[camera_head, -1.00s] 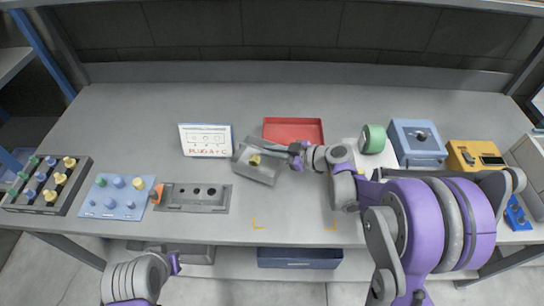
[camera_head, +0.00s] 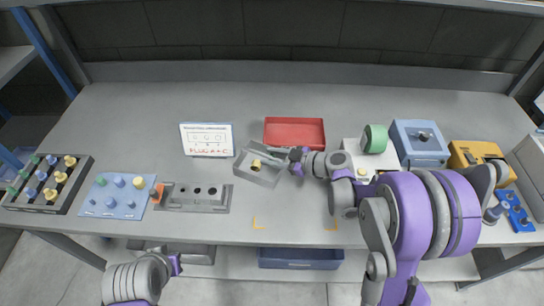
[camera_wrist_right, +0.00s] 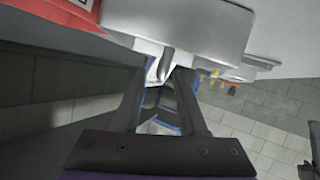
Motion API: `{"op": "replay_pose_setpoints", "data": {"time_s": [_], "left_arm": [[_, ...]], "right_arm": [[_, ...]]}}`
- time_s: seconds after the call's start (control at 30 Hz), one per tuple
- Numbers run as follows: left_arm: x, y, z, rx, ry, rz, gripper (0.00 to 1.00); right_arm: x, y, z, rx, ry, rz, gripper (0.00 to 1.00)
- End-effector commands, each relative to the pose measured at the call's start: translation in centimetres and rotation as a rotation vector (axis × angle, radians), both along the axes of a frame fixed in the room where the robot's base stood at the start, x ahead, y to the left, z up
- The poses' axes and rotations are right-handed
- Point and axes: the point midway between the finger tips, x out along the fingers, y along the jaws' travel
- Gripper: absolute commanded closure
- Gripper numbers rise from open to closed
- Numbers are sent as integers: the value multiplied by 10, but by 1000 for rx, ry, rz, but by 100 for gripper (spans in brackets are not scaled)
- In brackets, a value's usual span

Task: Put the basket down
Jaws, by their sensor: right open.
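The basket (camera_head: 256,179) is a small grey open tray with a yellow peg inside. In the right wrist view the fingertips (camera_wrist_right: 170,75) are close to a pale grey rounded part, probably of the basket; contact cannot be told. My left arm shows at the bottom left, with its purple end (camera_head: 175,264) below the table's front edge; its fingers are not clear.
A sign (camera_head: 207,139) stands left of the basket, and the red tray (camera_head: 294,145) lies behind my right gripper. A grey block with holes (camera_head: 193,208) lies front left. Orange corner marks (camera_head: 256,224) outline bare table in front.

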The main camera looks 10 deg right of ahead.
Motion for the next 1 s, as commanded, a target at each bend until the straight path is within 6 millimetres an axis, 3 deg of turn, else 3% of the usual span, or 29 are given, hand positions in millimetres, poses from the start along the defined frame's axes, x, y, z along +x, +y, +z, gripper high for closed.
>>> {"op": "replay_pose_setpoints", "data": {"time_s": [0.17,0.5,0.7,0.87,1.0], "left_arm": [[0,0,0,0,0,0,100],[-1,0,-2,0,1,0,100],[-1,0,-2,0,1,0,100],[-1,0,-2,0,1,0,100],[-1,0,-2,0,1,0,100]], "right_arm": [[-11,-14,8,0,1,-4,58],[-54,-64,34,-1,1,-5,58],[-69,-81,44,-1,0,-2,58],[-81,-74,45,-5,79,-17,58],[-113,-48,36,-36,326,-108,58]]}}
